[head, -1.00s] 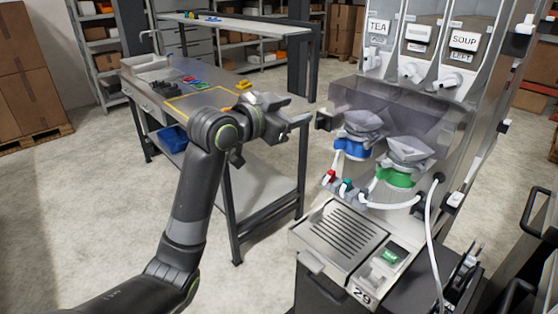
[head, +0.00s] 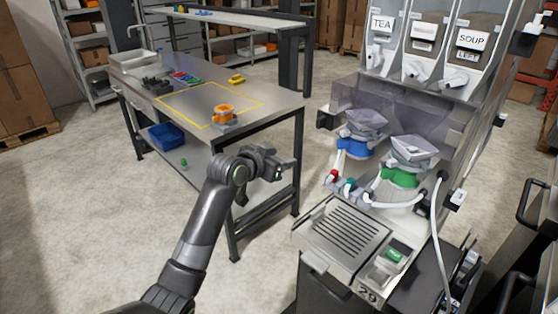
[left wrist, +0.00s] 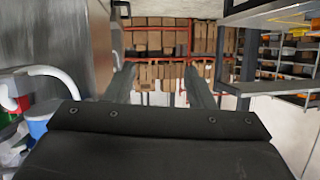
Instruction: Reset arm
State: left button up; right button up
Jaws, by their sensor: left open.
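My left gripper (head: 284,168) is open and empty in the head view. It hangs in free air between the metal workbench (head: 262,104) and the dispenser machine (head: 345,230), apart from both. In the left wrist view its two fingers (left wrist: 163,85) stand apart with nothing between them, and far shelves show beyond. My left arm comes up from the bottom of the head view and is bent at the elbow. My right gripper does not show in either view.
An orange ring-shaped piece (head: 222,114) sits by the yellow outline on the workbench. A blue bin (head: 167,136) is on its lower shelf. The dispenser has blue (head: 355,150) and green (head: 400,178) collars under grey funnels. Open floor lies left of my arm.

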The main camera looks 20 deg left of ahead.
pick_arm(q)
jog(key=shift+w+a+f, duration=0.1)
jog(key=shift+a+f, duration=0.1)
jog(key=shift+f, duration=0.65)
